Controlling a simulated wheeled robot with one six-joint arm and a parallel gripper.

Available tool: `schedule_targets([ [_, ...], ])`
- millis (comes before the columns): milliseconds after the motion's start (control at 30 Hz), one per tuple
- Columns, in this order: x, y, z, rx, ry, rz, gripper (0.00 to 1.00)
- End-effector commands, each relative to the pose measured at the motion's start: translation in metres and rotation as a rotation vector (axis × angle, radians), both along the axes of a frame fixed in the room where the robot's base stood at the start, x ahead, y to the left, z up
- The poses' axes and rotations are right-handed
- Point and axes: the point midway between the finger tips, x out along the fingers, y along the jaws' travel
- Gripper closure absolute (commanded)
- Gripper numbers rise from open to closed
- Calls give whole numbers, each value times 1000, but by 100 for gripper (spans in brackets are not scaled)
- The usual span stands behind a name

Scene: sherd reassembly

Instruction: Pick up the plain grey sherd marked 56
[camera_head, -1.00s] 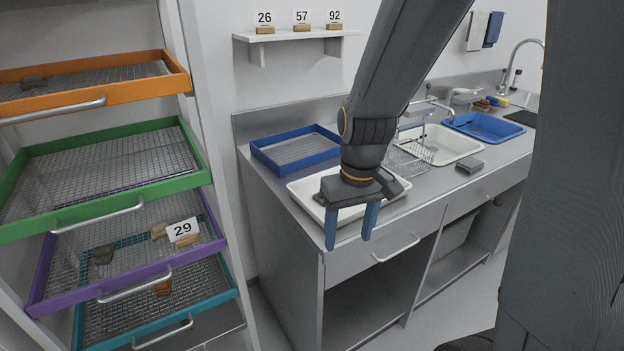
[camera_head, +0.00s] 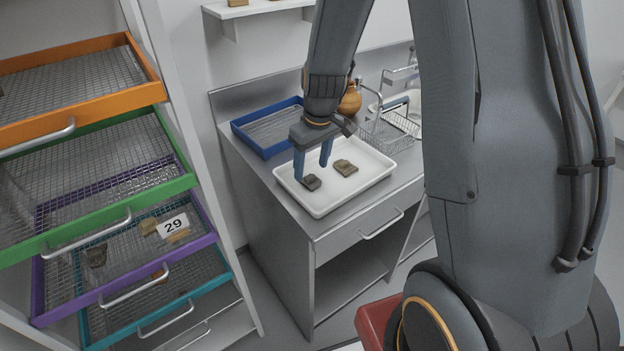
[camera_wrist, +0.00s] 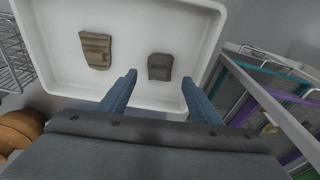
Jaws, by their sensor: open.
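A dark grey-brown sherd (camera_head: 311,182) lies flat in the white tray (camera_head: 322,208), near its left side. It also shows in the wrist view (camera_wrist: 160,66), just beyond the gap between my fingertips; no number on it can be read. A tan, ridged sherd (camera_head: 346,167) lies to its right in the tray, and left of it in the wrist view (camera_wrist: 96,50). My gripper (camera_head: 312,173) points down over the tray, open and empty, with its blue fingers close to the dark sherd. Whether a finger touches it cannot be told.
A blue mesh tray (camera_head: 268,128) sits behind the white tray. A wire rack (camera_head: 388,132) and a round orange-brown pot (camera_head: 350,99) stand to the right. Mesh drawers, one with a card 29 (camera_head: 173,226), fill the left side.

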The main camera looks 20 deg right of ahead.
Motion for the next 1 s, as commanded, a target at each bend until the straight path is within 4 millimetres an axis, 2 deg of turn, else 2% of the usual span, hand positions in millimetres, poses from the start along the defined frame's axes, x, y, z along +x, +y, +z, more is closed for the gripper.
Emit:
schedule_targets([
  [300,1,-1,-33,0,3,-4,42],
  [633,3,-2,-38,0,0,-5,42],
  [667,3,-2,-38,0,0,-5,45],
  [900,3,-2,-38,0,0,-5,86],
  [1000,3,-2,-38,0,0,-5,89],
])
